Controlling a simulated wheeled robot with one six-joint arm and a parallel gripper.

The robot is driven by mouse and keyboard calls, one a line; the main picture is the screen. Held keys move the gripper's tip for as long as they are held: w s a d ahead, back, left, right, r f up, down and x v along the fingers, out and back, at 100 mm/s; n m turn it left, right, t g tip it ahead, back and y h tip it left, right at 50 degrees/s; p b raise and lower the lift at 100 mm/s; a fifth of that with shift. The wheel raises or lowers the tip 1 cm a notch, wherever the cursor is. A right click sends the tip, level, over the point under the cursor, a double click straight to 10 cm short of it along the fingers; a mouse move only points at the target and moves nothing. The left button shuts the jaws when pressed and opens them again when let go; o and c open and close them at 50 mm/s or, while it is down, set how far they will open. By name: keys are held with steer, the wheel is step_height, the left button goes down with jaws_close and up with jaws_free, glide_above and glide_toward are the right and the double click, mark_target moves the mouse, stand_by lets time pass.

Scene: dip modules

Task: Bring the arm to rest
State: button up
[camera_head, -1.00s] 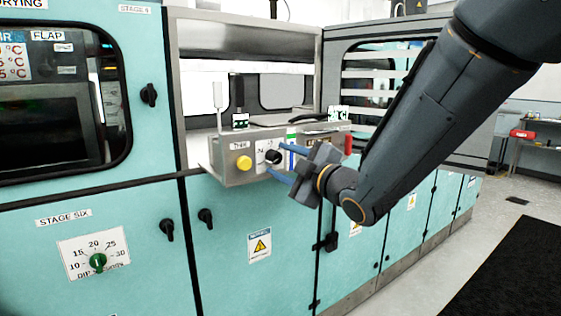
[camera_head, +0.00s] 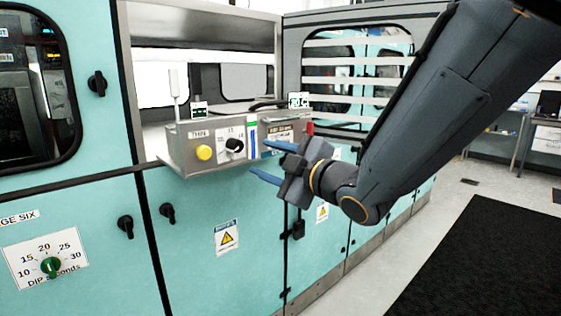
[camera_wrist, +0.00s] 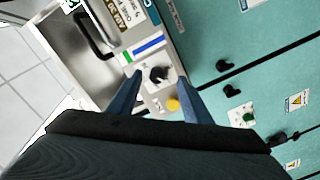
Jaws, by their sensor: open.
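My gripper (camera_head: 265,162) is open and empty in the head view, its two blue fingers pointing left toward the steel control box. A gap shows between the fingers and the box's black rotary knob (camera_head: 234,146). In the wrist view my gripper (camera_wrist: 160,92) has its fingers apart, with the black knob (camera_wrist: 160,74) and the yellow button (camera_wrist: 173,104) seen between them. My dark arm reaches down from the upper right of the head view.
The steel control box (camera_head: 180,163) juts out from the teal cabinets (camera_head: 190,255). A yellow button (camera_head: 204,153) and a red part (camera_head: 310,128) are on or near it. Black handles stick out from the doors. Floor with a black mat (camera_head: 465,260) lies open at right.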

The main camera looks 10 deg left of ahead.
steer(key=d+f+m+g+h, duration=0.3)
steer(key=d+f+m+h, duration=0.75)
steer(key=d+f, duration=0.75)
steer(key=s+d+f+m+g, duration=0.2)
steer(key=s+d+m+g, duration=0.1)
steer(key=s, duration=0.3)
steer(key=s+d+f+m+g+h, duration=0.1)
steer(key=s+d+f+m+g, duration=0.1)
steer(key=s+d, duration=0.3)
steer(key=s+d+f+m+g+h, duration=0.1)
steer(key=s+d+f+m+g, duration=0.2)
steer(key=s, duration=0.6)
steer(key=shift+s+d+m+g+p, duration=0.35)
steer(key=shift+d+m, duration=0.3)
steer(key=shift+m, duration=0.4)
steer(key=shift+w, duration=0.1)
